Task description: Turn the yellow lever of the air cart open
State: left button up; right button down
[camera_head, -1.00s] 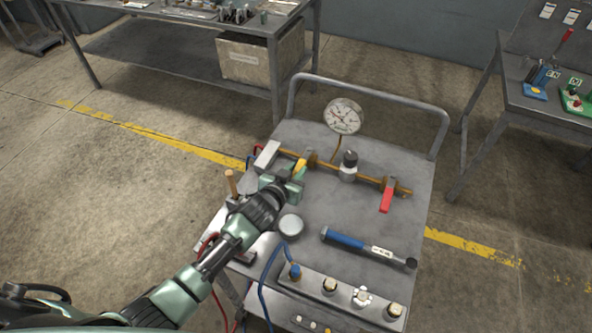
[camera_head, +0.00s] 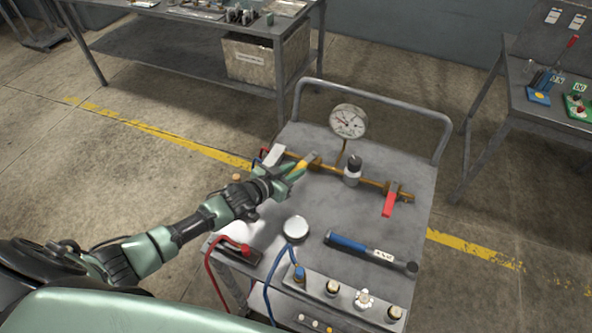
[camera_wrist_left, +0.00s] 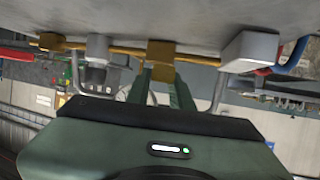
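The yellow lever (camera_head: 304,164) sits on the brass pipe (camera_head: 330,170) at the left of the air cart (camera_head: 320,205). It slants down-left from the pipe, neither square to it nor in line with it. My left gripper (camera_head: 290,174) reaches in from the left with a finger on each side of the lever and looks shut on it. In the left wrist view, the fingers (camera_wrist_left: 162,82) flank the yellow lever (camera_wrist_left: 163,73) under the brass valve body (camera_wrist_left: 160,50). Finger contact is partly hidden. My right gripper is not in view.
A red lever (camera_head: 388,204) hangs across the pipe's right end. A pressure gauge (camera_head: 348,121), a black-topped fitting (camera_head: 352,170), a round tin (camera_head: 295,229) and a blue-handled tool (camera_head: 349,243) are on the cart. A grey block (camera_head: 273,156) stands left of the lever.

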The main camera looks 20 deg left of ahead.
pick_arm(q)
jog(key=o, duration=0.4)
jog(key=shift+f, duration=0.1)
jog(key=shift+c, duration=0.2)
jog(key=shift+r, duration=0.55)
notch_tip(320, 180, up, 19)
jog(key=b, duration=0.1)
jog(key=shift+b, duration=0.4)
